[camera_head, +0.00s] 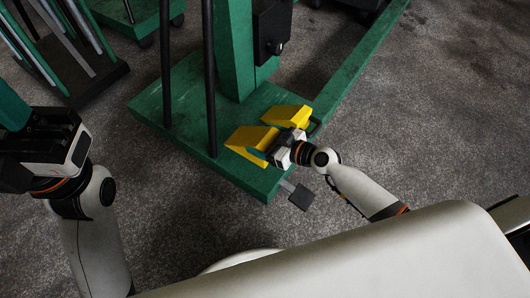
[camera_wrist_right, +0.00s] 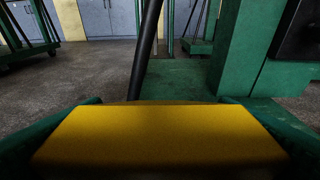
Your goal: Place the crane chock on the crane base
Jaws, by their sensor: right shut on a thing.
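The yellow crane chock (camera_head: 251,139) shows as wedge-shaped pieces at the front of the green crane base (camera_head: 184,112). A second yellow piece (camera_head: 287,115) shows just behind; I cannot tell whether the two are joined. My right gripper (camera_head: 280,147) is shut on the chock, at or just above the base's front edge. Contact with the base is unclear. In the right wrist view the chock's yellow face (camera_wrist_right: 160,135) fills the lower middle, and the base (camera_wrist_right: 185,78) lies beyond. My left gripper (camera_head: 40,140) is at the left, away from the base; its fingertips are not clear.
A green column (camera_head: 233,50) and dark posts (camera_head: 209,85) rise from the base. A long green leg (camera_head: 360,63) runs to the upper right. A rack with tubes (camera_head: 85,75) stands upper left. A grey pedal (camera_head: 300,198) sticks out in front. Grey floor is open at right.

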